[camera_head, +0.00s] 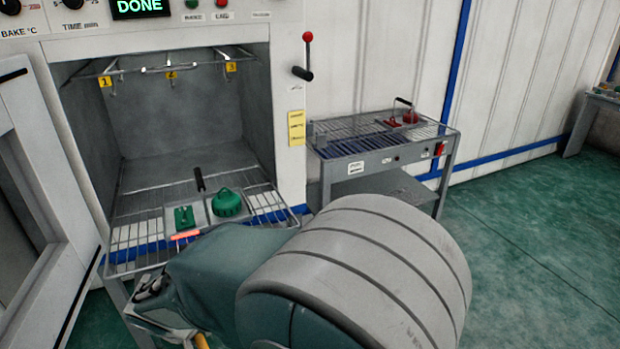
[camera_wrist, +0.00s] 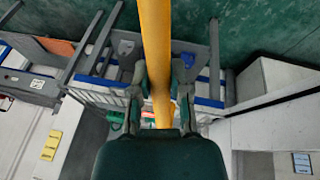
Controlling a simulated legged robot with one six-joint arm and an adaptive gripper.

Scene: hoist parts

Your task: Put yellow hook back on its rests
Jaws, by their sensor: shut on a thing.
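The yellow hook shows as a long yellow bar (camera_wrist: 155,45) in the wrist view. It runs from the top edge down between the two fingers of my gripper (camera_wrist: 160,92), which is shut on it. In the head view my gripper (camera_head: 150,305) is at the lower left, in front of the oven shelf, partly hidden by my arm. Only a small yellow piece (camera_head: 202,341) shows there at the bottom edge. The bar's ends are out of view, and I cannot make out its rests in either view.
The oven (camera_head: 180,130) stands open, with numbered hooks (camera_head: 170,70) inside. Its wire shelf (camera_head: 140,210) bears green parts (camera_head: 227,203). The open door (camera_head: 30,200) stands at the left. A wire-topped cart (camera_head: 345,145) with red parts is at the right. Green floor (camera_head: 540,220) is clear farther right.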

